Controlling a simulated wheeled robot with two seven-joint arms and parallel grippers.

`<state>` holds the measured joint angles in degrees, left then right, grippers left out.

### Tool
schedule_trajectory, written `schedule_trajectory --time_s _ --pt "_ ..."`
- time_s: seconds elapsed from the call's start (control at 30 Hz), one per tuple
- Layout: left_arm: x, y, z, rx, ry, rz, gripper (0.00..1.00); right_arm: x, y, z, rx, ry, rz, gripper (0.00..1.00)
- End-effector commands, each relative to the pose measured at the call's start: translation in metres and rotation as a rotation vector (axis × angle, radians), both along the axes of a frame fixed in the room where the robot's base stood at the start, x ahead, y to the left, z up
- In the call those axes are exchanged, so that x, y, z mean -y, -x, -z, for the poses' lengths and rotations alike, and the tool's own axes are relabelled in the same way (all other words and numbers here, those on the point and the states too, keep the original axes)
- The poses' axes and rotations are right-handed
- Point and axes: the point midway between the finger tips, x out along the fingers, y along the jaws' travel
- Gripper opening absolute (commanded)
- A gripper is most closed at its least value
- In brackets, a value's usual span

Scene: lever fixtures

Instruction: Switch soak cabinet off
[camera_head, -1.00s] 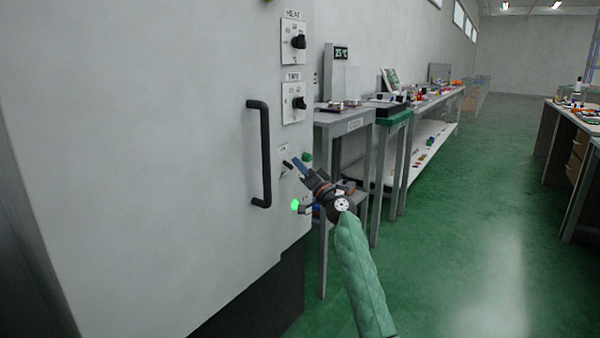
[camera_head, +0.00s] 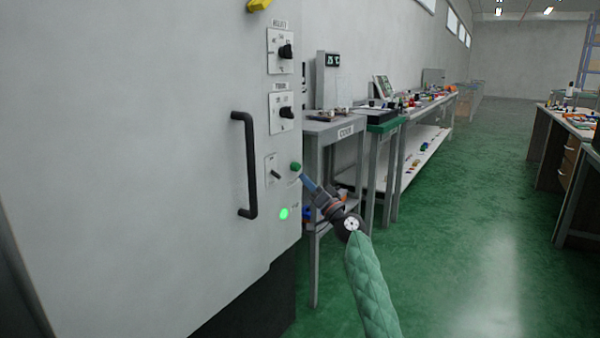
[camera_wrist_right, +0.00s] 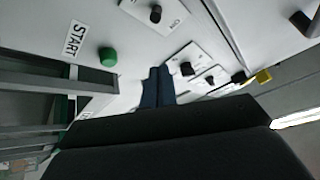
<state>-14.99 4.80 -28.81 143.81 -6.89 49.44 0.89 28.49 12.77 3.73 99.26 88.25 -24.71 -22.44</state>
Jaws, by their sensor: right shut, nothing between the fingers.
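The soak cabinet (camera_head: 150,150) is the large pale cabinet at left. A small dark toggle lever (camera_head: 276,174) sits on a light plate on its front, below two knobs. In the right wrist view the lever (camera_wrist_right: 155,13) is at the top, beside an "ON" mark. A green button (camera_head: 295,167) is right of it, labelled "START" in the wrist view (camera_wrist_right: 108,57). A lit green lamp (camera_head: 284,214) is below. My right gripper (camera_head: 304,178) is shut and empty, its blue fingertips near the button and apart from the lever. My left gripper is not in view.
A dark vertical handle (camera_head: 246,165) stands out left of the lever. The upper knob (camera_head: 286,52) and lower knob (camera_head: 287,112) project above. A grey table (camera_head: 335,128) stands close behind my right gripper. Green floor (camera_head: 450,240) is open at right.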

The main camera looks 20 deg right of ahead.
Motion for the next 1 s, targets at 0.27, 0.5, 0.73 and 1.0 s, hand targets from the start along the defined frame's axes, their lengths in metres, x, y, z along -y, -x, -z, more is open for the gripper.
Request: schedule_trajectory --time_s 0.27,0.5,0.73,1.0 --pt "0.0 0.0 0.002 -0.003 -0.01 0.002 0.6 0.009 0.021 0.019 -0.001 0.0 -0.001 0.0" --pt "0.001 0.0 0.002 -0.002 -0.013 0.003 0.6 0.01 0.024 0.022 0.0 -0.001 -0.001 0.0" --pt "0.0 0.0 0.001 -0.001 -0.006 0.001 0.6 0.01 0.024 0.022 0.0 -0.001 -0.001 0.0" --pt "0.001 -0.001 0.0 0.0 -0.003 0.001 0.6 0.015 0.023 0.019 -0.009 -0.05 0.001 0.0"
